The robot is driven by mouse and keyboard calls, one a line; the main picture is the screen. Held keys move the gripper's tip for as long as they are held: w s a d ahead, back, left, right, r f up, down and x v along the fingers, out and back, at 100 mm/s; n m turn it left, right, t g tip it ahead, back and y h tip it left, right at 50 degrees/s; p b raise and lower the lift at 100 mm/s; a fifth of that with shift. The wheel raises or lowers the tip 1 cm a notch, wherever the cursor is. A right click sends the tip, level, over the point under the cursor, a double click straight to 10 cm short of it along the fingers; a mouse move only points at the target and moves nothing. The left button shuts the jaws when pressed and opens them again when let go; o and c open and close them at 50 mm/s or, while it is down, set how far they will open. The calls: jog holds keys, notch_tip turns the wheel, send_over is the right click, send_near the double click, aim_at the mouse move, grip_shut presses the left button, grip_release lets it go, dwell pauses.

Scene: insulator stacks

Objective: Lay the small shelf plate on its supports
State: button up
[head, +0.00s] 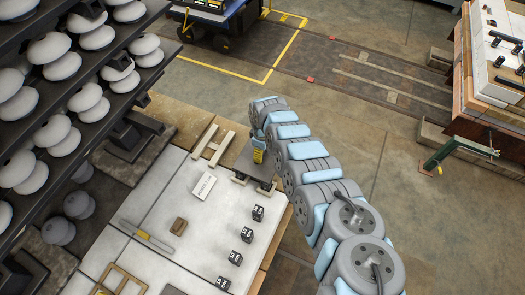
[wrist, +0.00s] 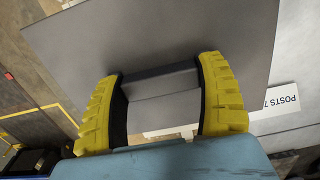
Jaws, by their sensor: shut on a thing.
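The small shelf plate is a flat grey sheet. It fills much of the wrist view (wrist: 190,35) and shows in the head view (head: 238,158) at the table's far right corner. My gripper (head: 259,153) has yellow fingers, seen in the wrist view (wrist: 163,95) on both sides of a raised grey grip on the plate. The gripper is shut on this grip. Black cube-like posts (head: 258,212) stand in a row on the white table top, nearer than the plate. A dark piece shows just below the plate, partly hidden. Whether the plate touches anything beneath is unclear.
A white card with print (head: 204,186) lies left of the plate, near a pale H-shaped piece (head: 213,146). A dark rack of insulators (head: 60,100) rises at left.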

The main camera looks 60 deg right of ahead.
jog(key=shift+a+f, duration=0.15)
jog(key=shift+f, duration=0.7)
jog(key=shift+s, duration=0.1)
jog(key=shift+f+b, duration=0.6)
jog(key=o, duration=1.2)
jog(key=shift+o, duration=0.2)
jog(key=r, duration=0.1)
jog(key=r+p, duration=0.2)
jog(key=r, duration=0.1)
jog(key=shift+d+r, duration=0.1)
jog(key=shift+d, duration=0.15)
jog(key=shift+a+r+p, duration=0.15)
jog(key=shift+r+p, duration=0.4)
jog(key=shift+r, duration=3.9)
